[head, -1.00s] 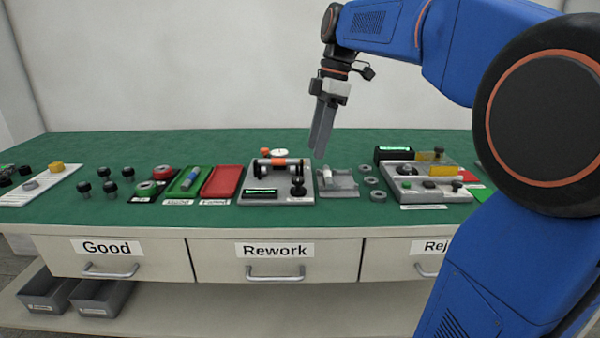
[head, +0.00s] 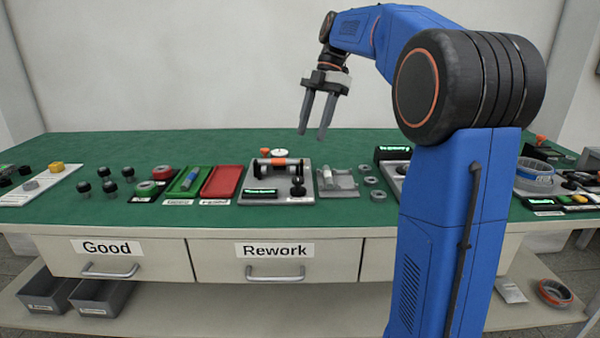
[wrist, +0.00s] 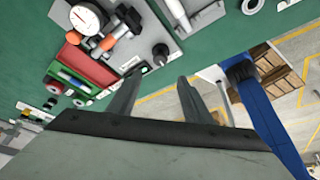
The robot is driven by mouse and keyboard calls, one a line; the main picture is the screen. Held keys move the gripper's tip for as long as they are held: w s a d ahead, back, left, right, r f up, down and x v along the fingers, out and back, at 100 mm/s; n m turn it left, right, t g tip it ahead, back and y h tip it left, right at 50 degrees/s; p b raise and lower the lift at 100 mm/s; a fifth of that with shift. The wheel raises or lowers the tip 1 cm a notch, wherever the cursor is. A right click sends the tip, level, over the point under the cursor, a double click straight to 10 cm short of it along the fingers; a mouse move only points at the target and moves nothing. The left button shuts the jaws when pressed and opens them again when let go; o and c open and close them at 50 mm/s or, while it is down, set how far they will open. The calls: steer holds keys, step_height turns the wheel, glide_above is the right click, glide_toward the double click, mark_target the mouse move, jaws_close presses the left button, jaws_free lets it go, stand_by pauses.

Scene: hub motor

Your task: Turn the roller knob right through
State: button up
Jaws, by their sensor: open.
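The roller fixture is a grey plate (head: 258,200) on the green bench, carrying a horizontal roller with an orange band (head: 279,163) between black supports. A black knob (head: 298,190) stands at its front right corner; I take it for the roller knob. The knob also shows in the wrist view (wrist: 160,51), just beyond my fingertips. A white dial gauge (wrist: 87,17) sits by the roller. My gripper (head: 312,137) is open and empty, fingers pointing down, held above the bench and apart from the fixture.
A green tray (head: 184,190) and a red tray (head: 222,182) lie left of the fixture. A grey cradle (head: 338,184) and loose rings (head: 371,181) lie to its right. My arm hides part of the right-hand bench. The air around my gripper is clear.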

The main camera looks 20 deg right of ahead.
mark_target(298, 178)
steer(key=x, duration=1.3)
steer(key=c, duration=1)
